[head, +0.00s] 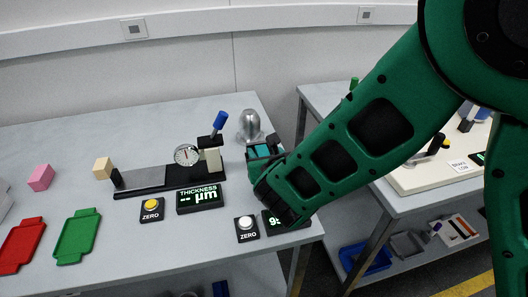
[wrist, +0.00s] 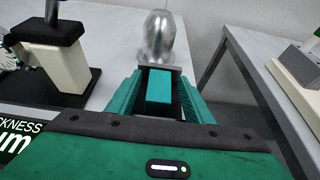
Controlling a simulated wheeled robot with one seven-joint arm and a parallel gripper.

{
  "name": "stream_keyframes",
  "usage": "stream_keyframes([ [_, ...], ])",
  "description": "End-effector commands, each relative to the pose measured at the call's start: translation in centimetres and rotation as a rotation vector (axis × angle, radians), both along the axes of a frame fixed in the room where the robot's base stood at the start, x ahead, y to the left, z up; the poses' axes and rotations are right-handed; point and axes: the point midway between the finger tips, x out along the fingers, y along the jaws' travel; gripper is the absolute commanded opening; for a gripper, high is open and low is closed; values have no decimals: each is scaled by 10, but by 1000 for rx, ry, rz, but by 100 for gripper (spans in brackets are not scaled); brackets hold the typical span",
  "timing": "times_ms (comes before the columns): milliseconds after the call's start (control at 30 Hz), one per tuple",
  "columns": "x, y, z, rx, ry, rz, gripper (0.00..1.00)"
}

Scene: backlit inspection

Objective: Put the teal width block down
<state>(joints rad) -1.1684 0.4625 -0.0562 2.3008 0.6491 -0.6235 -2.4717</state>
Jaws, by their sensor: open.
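The teal width block (head: 260,152) is near the right end of the near table, partly hidden by my gripper (head: 264,158) in the head view. In the wrist view the teal block (wrist: 159,88) lies between the two green fingers of my gripper (wrist: 160,92). The fingers are open, with dark gaps on both sides of the block. A shiny metal dome-shaped thing (wrist: 158,38) stands just beyond the block, with a grey edge between them. What lies directly under the block is hidden.
The thickness gauge stand (head: 211,157) is left of my gripper. Its display (head: 200,198) reads "-- µm". A second display (head: 270,222) is partly covered by my arm. Pink (head: 41,178) and tan (head: 103,168) blocks and red (head: 22,246) and green (head: 77,236) trays are left.

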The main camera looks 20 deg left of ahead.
Motion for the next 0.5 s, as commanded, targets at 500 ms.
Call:
stream_keyframes([
  [500, -74, -46, 37, 2, 0, 1, 47],
])
